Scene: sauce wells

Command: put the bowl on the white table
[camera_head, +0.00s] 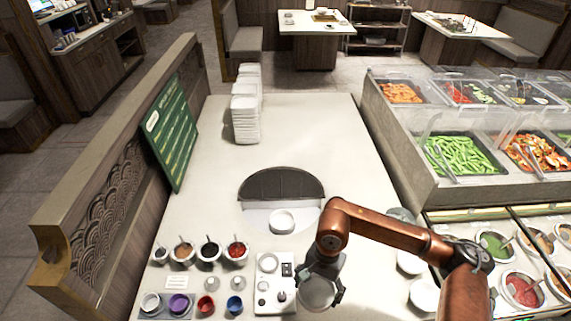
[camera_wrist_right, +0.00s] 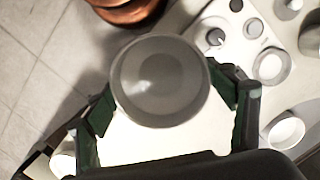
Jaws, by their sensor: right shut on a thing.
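My right gripper (camera_head: 320,285) is shut on a round grey bowl (camera_head: 316,293) near the front of the white table (camera_head: 310,125). The right wrist view shows the bowl (camera_wrist_right: 160,80) between the two dark green fingers of that gripper (camera_wrist_right: 165,97). The bowl is held just right of a white panel with knobs; whether it touches the table cannot be told. A small white bowl (camera_head: 281,221) sits at a dark half-round plate mid-table. My left gripper is not in view.
Sauce bowls (camera_head: 209,250) and coloured cups (camera_head: 206,305) stand at the front left, beside the white knob panel (camera_head: 268,284). White stacks (camera_head: 246,110) and a green board (camera_head: 170,130) stand farther back. The table's far right is clear.

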